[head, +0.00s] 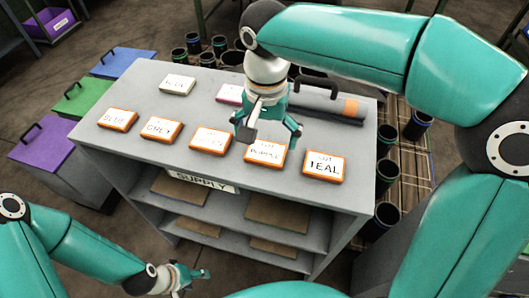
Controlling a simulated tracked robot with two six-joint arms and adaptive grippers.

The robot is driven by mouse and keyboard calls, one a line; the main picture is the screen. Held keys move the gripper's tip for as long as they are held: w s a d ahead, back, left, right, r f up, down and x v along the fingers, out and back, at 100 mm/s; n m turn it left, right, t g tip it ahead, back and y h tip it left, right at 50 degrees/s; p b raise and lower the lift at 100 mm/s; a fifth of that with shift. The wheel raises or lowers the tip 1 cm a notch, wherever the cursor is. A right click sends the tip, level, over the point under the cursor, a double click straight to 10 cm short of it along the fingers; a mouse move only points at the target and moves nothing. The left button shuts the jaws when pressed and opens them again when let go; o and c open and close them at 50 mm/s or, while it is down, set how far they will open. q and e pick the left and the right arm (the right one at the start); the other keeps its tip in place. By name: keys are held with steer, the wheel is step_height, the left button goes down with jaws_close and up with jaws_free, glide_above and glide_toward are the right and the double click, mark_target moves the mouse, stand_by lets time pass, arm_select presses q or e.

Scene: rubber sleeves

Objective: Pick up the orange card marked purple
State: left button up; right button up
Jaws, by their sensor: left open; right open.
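The orange card marked purple (264,154) lies flat on the grey supply cabinet top (345,150), fourth from the left in the front row. Its upper edge is close to my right gripper (270,138), which hangs over it, open and pointing down. No contact can be made out. My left gripper (192,281) is low at the bottom, in front of the cabinet, open and empty. Other orange-edged cards lie in the row: blue (117,119), grey (160,129), one with unclear text (210,140), and teal (324,166).
A grey cylinder with an orange band (335,107) lies behind my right gripper. A pale-edged card (177,86) and a pink-edged card (230,94) lie at the back. Blue (122,62), green (88,95) and purple (42,146) lidded bins stand left. Dark sleeves (387,172) stand right.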

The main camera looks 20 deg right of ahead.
mark_target(264, 154)
step_height(264, 154, down, 5)
steer(key=shift+w+a+f, duration=0.1)
stand_by(0.3)
steer(key=c, duration=0.9)
steer(key=shift+r, duration=0.2)
